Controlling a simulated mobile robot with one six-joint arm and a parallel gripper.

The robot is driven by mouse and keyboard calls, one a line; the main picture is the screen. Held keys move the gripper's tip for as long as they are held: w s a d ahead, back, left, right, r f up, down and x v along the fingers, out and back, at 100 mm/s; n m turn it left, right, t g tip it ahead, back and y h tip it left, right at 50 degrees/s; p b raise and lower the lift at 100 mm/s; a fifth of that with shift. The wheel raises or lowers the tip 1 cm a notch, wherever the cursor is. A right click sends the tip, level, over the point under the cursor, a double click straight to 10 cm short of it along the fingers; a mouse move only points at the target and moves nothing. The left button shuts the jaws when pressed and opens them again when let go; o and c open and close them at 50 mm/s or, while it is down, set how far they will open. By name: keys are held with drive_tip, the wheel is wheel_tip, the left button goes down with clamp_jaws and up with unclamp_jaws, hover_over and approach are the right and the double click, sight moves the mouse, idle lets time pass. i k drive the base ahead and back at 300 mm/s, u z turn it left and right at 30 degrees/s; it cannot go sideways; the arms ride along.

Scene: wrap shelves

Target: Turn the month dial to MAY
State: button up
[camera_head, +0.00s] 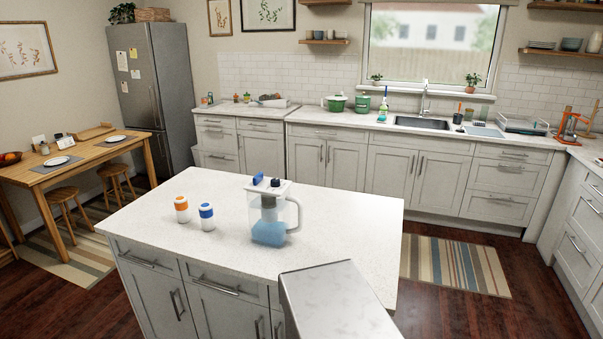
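A clear water filter pitcher (269,215) with blue water in its lower part stands upright on the kitchen island (335,205). Its handle is on the right side. Its pale lid (268,188) carries a blue upright piece (258,178) at the left and a small dark round part (275,182) beside it. This part may be the month dial, but it is too small to tell, and no month lettering is readable. My gripper is not in view.
A white bottle with orange bands (182,210) and one with blue bands (207,217) stand left of the pitcher. The island top right of the pitcher is clear. Counters with a sink (422,123) run along the back, and a dining table (75,160) stands at the left.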

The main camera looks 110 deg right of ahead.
sight(275, 182)
drive_tip(key=u, duration=0.35)
drive_tip(key=k, duration=0.15)
drive_tip(key=z, duration=1)
drive_tip(key=i, duration=0.6)
drive_tip(key=z, duration=5.05)
drive_tip(key=i, duration=0.1)
drive_tip(key=u, duration=3.35)
